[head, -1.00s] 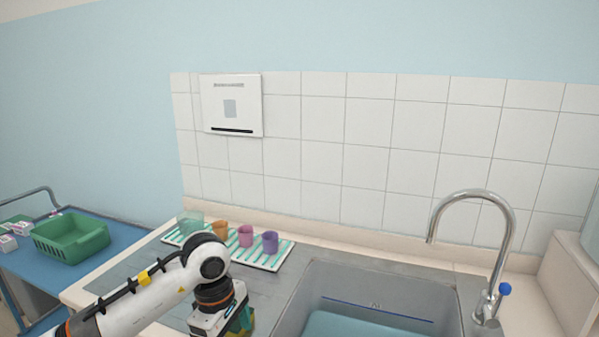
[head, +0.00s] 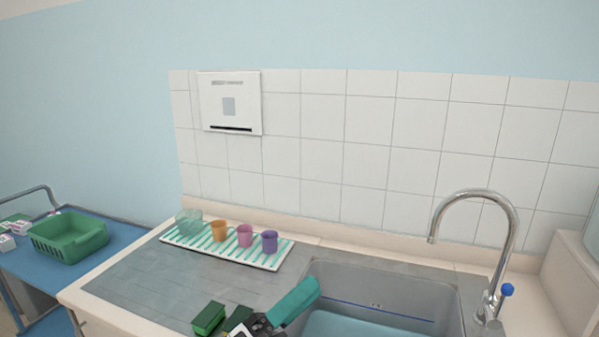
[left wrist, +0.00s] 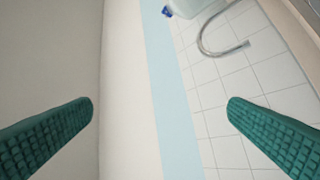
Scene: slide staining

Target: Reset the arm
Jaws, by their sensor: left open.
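My left gripper (head: 254,311) is at the bottom edge of the head view, in front of the sink's left side. Its green ribbed fingers are spread apart. In the left wrist view the two fingers (left wrist: 160,105) stand wide apart with nothing between them. Most of my left arm is out of the head view. My right gripper is in neither view.
A striped white mat (head: 268,262) at the back of the counter holds orange (head: 219,231), pink (head: 245,236) and purple (head: 269,242) cups and a clear greenish one (head: 188,224). The sink (head: 395,294) and faucet (head: 511,235) are right. A green basket (head: 68,238) stands left.

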